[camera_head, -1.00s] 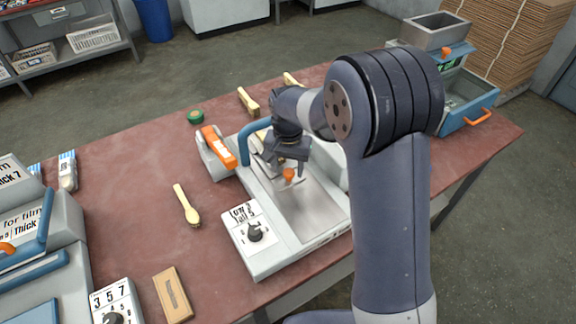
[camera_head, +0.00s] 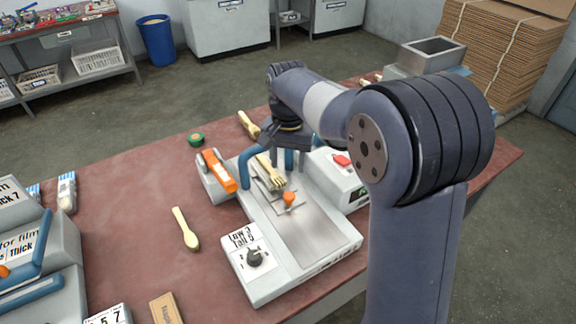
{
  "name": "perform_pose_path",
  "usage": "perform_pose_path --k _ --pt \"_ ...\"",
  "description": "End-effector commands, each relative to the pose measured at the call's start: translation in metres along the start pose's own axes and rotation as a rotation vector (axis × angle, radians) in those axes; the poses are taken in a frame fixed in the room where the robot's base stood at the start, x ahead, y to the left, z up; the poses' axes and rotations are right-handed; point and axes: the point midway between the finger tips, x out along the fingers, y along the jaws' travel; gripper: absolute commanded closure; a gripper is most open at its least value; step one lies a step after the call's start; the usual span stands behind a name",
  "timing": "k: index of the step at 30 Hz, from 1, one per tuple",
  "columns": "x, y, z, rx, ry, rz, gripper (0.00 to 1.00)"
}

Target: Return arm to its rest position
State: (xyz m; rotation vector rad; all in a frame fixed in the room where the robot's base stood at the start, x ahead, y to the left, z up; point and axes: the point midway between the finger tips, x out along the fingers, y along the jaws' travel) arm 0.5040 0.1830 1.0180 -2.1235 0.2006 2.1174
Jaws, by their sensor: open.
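My gripper (camera_head: 288,148) is over the back part of the press, pointing down. Its fingers are small and partly hidden, and nothing shows held in it. The grey press (camera_head: 262,285) stands on the table with a metal bed, an orange knob (camera_head: 289,198), a blue handle and a dial (camera_head: 253,258) at its front. A wooden fork-like piece (camera_head: 271,174) lies on the press bed just below my gripper. My arm rises from the lower right and bends left over the press.
A wooden spoon or brush (camera_head: 185,230) lies on the red table (camera_head: 130,205) to the left. An orange-handled device (camera_head: 218,171) adjoins the press. A green roll (camera_head: 195,139) and another wooden piece (camera_head: 248,125) lie behind. Other machines (camera_head: 40,262) stand at the left edge.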

Motion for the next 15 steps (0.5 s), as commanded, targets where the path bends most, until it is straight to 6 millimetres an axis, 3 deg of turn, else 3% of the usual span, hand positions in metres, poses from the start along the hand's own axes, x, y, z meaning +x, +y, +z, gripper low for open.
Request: perform_pose_path --k 8,15 --pt "0.002 0.000 0.000 0.000 0.000 0.000 0.50" --pt "0.030 0.001 0.001 0.000 -0.004 0.003 0.50"
